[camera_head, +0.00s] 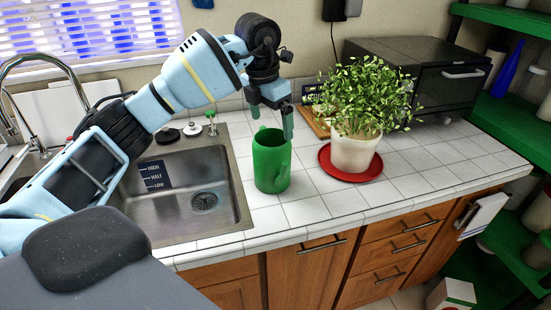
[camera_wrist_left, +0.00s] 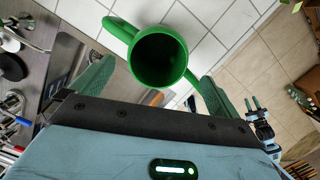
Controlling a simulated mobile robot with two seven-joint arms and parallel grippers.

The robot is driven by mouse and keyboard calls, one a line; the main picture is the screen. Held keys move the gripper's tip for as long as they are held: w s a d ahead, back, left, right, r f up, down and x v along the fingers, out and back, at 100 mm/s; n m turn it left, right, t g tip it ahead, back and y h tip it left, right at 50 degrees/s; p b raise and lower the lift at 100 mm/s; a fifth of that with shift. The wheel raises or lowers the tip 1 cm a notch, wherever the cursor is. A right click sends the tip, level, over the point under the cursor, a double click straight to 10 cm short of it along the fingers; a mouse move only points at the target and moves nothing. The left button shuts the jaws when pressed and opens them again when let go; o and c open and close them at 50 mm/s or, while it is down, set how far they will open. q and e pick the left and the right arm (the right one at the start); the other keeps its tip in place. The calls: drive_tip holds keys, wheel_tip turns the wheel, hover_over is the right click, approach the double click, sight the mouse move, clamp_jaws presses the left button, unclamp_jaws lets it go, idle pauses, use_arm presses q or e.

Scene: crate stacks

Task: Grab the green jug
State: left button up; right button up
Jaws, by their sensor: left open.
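The green jug (camera_head: 270,165) stands upright on the white tiled counter, just right of the sink. In the wrist view I look down into the jug's open mouth (camera_wrist_left: 158,60), with the handle at upper left. My left gripper (camera_head: 272,119) is open above the jug, fingers pointing down. In the wrist view its two green fingers lie on either side of the jug, and nothing is held. My right gripper (camera_wrist_left: 252,104) shows small at the right of the wrist view, its fingers apart and empty.
A leafy plant in a white pot (camera_head: 355,152) stands on a red saucer (camera_head: 327,166) close right of the jug. The metal sink (camera_head: 200,226) is to the left. A dark oven (camera_head: 440,85) stands behind. The counter in front of the jug is clear.

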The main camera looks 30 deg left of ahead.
sight(272, 143)
use_arm(q)
wheel_tip(272, 143, down, 3)
drive_tip(key=shift+r, duration=0.15)
drive_tip(key=shift+w+f, duration=0.2)
drive_tip(key=shift+f, duration=1.05)
drive_tip(key=shift+w+f, duration=0.15)
drive_tip(key=shift+f, duration=1.1)
drive_tip(key=shift+c, duration=0.4)
drive_tip(key=c, duration=1)
drive_tip(key=shift+c, duration=0.2)
drive_tip(key=shift+r, duration=0.15)
